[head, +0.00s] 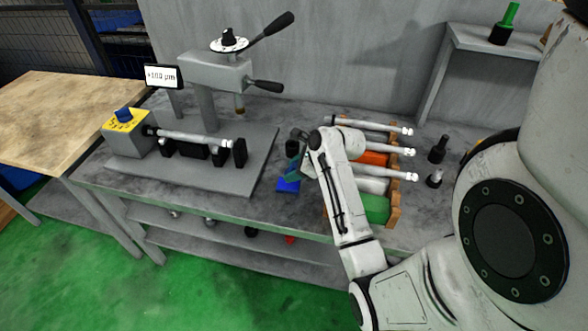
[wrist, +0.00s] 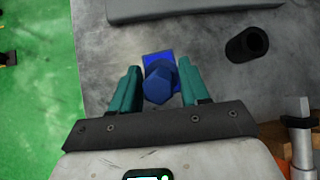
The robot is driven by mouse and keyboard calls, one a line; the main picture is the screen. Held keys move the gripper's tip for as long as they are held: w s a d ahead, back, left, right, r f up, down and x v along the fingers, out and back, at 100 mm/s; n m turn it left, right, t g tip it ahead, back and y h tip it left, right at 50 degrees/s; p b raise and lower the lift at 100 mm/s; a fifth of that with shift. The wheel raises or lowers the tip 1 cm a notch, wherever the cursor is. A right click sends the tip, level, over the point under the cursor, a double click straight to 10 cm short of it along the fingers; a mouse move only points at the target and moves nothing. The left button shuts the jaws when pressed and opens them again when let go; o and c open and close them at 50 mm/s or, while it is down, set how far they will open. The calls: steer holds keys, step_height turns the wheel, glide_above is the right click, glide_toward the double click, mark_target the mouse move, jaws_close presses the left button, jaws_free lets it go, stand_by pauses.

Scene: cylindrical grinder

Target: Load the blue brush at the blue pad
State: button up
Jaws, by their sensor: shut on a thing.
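The blue brush (wrist: 158,86) shows end-on in the wrist view, between the two teal fingers of my gripper (wrist: 157,88). My gripper is shut on it. The blue pad (wrist: 151,57) lies on the bench just beyond and partly behind the brush. In the head view the blue pad (head: 288,185) is a small square near the bench's front edge, just below my gripper (head: 292,174). The brush cannot be made out in the head view. Whether the brush touches the pad cannot be told.
A black cylindrical holder (head: 292,148) stands close behind my gripper. The grinder's grey base plate (head: 230,180) is to the left. A rack with several metal shafts (head: 375,131) is to the right. A green brush (head: 510,15) stands on the shelf at the upper right.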

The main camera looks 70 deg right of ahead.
mark_target(294, 163)
steer(key=shift+f, duration=0.55)
stand_by(0.9)
steer(key=shift+r, duration=0.1)
step_height(294, 163, up, 5)
steer(key=p, duration=0.6)
steer(key=shift+r, duration=0.9)
steer(key=shift+r, duration=0.1)
